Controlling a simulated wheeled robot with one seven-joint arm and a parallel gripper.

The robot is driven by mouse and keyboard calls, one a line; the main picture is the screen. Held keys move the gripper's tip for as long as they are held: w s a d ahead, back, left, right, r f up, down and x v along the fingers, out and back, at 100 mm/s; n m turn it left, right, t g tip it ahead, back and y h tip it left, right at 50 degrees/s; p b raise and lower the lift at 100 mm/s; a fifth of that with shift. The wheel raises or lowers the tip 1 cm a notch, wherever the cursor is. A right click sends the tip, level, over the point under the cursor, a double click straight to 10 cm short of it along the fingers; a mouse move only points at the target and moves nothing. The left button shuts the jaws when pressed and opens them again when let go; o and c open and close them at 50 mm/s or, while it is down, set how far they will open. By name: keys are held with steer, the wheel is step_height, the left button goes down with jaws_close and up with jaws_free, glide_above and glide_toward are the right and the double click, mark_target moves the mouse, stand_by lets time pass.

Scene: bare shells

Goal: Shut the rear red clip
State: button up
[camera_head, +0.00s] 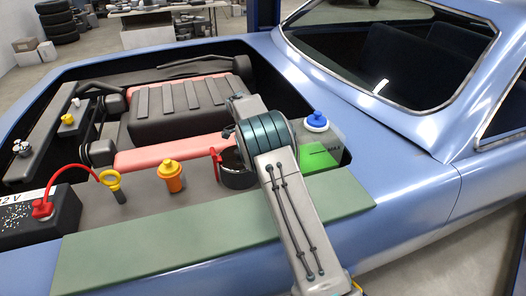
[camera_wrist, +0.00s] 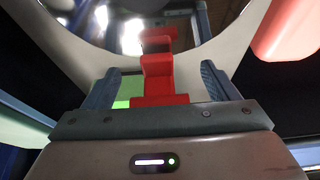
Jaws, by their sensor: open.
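In the wrist view a red clip (camera_wrist: 157,78) stands upright against the rim of a round, shiny-topped housing (camera_wrist: 85,28). My gripper (camera_wrist: 160,80) is open, with one finger on each side of the clip. I cannot tell whether the fingers touch it. In the head view a red clip (camera_head: 215,163) stands at the left side of a dark round housing (camera_head: 238,180), partly hidden by my arm. I cannot tell whether it is the same clip. My fingers are hidden there behind my arm.
A clear tank with green fluid (camera_head: 318,156) and a blue cap stands right of my arm. An orange-capped bottle (camera_head: 171,177), yellow dipstick ring (camera_head: 110,181) and battery (camera_head: 40,215) lie left. A green mat (camera_head: 200,235) covers the blue fender.

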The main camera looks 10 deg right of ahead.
steer(key=v, duration=1.2)
steer(key=shift+a+r+b, duration=0.2)
steer(key=shift+r+b, duration=0.1)
steer(key=shift+s, duration=0.15)
steer(key=s+d+r+n+y, duration=0.2)
steer(key=s+d+r+n, duration=0.25)
steer(key=s, duration=0.45)
steer(key=s+d+r+n+y, duration=0.1)
steer(key=s+d+r+n, duration=0.3)
steer(key=s, duration=0.5)
steer(key=s+f+n+t, duration=0.1)
steer(key=s+f+n, duration=0.1)
steer(key=s, duration=1)
steer(key=s+f+n+t+y, duration=0.1)
steer(key=s+f+n, duration=0.2)
steer(key=s, duration=1)
steer(key=shift+d+f+n, duration=0.3)
steer(key=shift+f+n, duration=0.05)
steer(key=shift+n, duration=0.8)
steer(key=shift+w, duration=0.1)
